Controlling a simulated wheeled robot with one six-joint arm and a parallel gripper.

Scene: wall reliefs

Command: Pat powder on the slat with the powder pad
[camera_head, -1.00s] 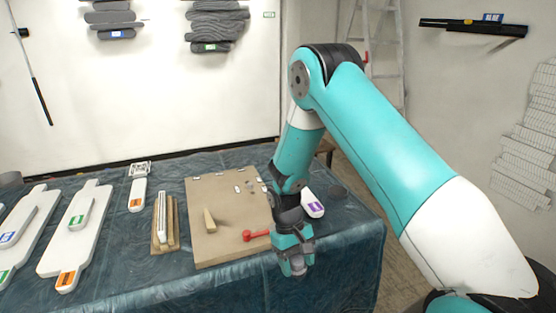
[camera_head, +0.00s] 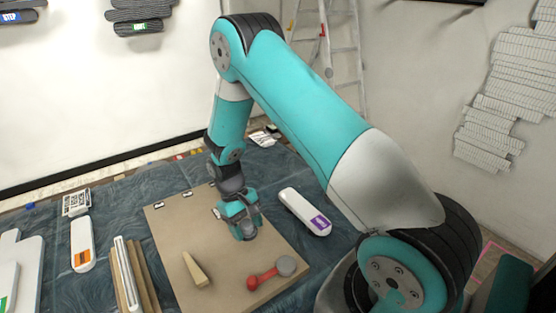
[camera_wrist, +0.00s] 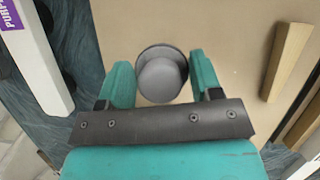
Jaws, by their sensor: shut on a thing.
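My gripper (camera_head: 242,228) is over the tan board (camera_head: 180,240). In the wrist view its teal fingers (camera_wrist: 162,80) are shut on a grey round knob with a wider dark disc under it, which looks like the powder pad (camera_wrist: 163,72). In the head view the pad is mostly hidden by the gripper, and I cannot tell whether it touches the board. No piece is clearly marked as the slat. A long white bar with a purple label (camera_head: 300,208) lies right of the board. A narrow white strip on brown wood (camera_head: 127,272) lies left of it.
A pale wooden wedge (camera_head: 197,270) and a red-handled tool with a grey round head (camera_head: 285,266) lie on the board's near part. A white bar with an orange label (camera_head: 82,245) lies farther left. Dark blue cloth (camera_head: 290,175) covers the table.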

